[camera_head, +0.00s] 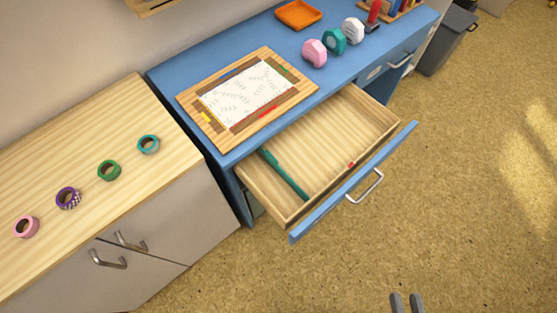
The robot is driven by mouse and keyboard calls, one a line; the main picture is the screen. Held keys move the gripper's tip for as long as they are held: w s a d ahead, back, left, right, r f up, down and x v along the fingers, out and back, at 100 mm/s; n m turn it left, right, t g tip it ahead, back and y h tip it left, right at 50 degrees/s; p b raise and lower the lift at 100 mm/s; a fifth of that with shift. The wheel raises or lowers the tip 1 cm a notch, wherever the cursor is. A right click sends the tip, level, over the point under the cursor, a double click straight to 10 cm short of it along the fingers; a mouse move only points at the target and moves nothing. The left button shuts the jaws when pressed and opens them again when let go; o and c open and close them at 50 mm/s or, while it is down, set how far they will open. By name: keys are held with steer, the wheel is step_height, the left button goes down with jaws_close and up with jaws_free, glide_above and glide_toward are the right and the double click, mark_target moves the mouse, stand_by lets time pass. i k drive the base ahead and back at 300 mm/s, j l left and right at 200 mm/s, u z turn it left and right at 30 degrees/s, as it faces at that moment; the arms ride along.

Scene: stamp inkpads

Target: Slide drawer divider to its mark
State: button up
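The drawer (386,111) of the blue desk is pulled open and shows a pale wooden inside. The drawer divider (287,176), a thin dark green bar, lies in its left part and runs from back to front. A small red mark (351,165) is by the drawer's front wall, well to the right of the divider and apart from it. My gripper (406,303) shows only as two grey fingertips at the bottom edge. They are apart with nothing between them, far below and to the right of the drawer.
The blue desk (240,25) holds a wooden board with a patterned sheet, an orange tray (298,14) and several tape dispensers. The drawer front has a metal handle (367,188) that juts out. A wooden cabinet (60,150) with tape rolls stands left. The floor (470,200) is clear at right.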

mark_target(267, 155)
steer(key=l+u, duration=0.3)
steer(key=k+l+u, duration=0.15)
steer(key=l+u, duration=0.15)
steer(key=k+l+u, duration=0.1)
steer(key=l+u, duration=0.2)
